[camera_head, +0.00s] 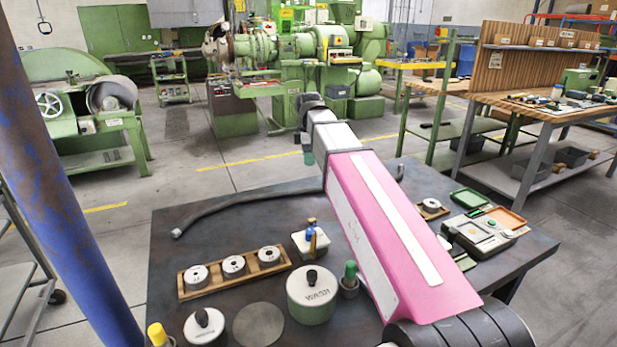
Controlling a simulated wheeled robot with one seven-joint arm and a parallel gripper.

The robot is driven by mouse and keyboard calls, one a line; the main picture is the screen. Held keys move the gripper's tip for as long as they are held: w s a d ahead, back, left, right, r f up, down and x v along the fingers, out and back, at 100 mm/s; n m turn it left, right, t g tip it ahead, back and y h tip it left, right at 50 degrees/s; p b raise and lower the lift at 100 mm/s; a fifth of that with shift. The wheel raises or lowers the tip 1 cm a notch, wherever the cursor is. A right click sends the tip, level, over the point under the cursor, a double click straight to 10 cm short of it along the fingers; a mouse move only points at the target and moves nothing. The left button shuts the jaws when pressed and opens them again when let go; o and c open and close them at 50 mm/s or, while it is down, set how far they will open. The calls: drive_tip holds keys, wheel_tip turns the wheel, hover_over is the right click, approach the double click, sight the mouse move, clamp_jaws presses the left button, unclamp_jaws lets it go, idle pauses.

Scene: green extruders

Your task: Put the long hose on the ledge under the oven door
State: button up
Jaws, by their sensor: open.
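The long hose (240,203) is dark grey and lies along the far edge of the dark table (190,325). Its pale left end rests near the table's left corner. It runs right behind my arm, and a dark upturned piece (400,172), seemingly its other end, shows on the far side. My gripper (308,155) hangs at the far end of my pink and grey arm, above the hose and apart from it as far as I can see. It is open; its fingers are small and mostly hidden by the arm. I cannot make out an oven door or ledge.
A wooden rack (183,284) with round weights, a WASH pot (311,295), a lidded jar (204,326) and a grey device (478,232) stand on the table. A blue post (60,180) rises at left. Green machines (290,50) and a workbench (535,105) stand beyond open floor.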

drive_tip(key=shift+w+d+f+m+g, duration=0.15)
drive_tip(key=shift+f+m, duration=1.05)
drive_tip(key=shift+m, duration=4.65)
drive_tip(key=shift+w+a+f+m+g, duration=0.1)
drive_tip(key=shift+f+m, duration=1.05)
drive_tip(key=shift+m, duration=4.65)
drive_tip(key=shift+w+d+f+m+g, duration=0.15)
drive_tip(key=shift+f+m, duration=1.05)
drive_tip(key=shift+m, duration=4.65)
drive_tip(key=shift+s+a+f, duration=0.1)
drive_tip(key=shift+s+f, duration=0.05)
drive_tip(key=shift+f, duration=0.7)
drive_tip(key=shift+s+a+f, duration=0.1)
drive_tip(key=shift+f, duration=0.8)
drive_tip(key=shift+s+a+f, duration=0.1)
drive_tip(key=shift+s+f, duration=0.05)
drive_tip(key=shift+f, duration=0.7)
clamp_jaws()
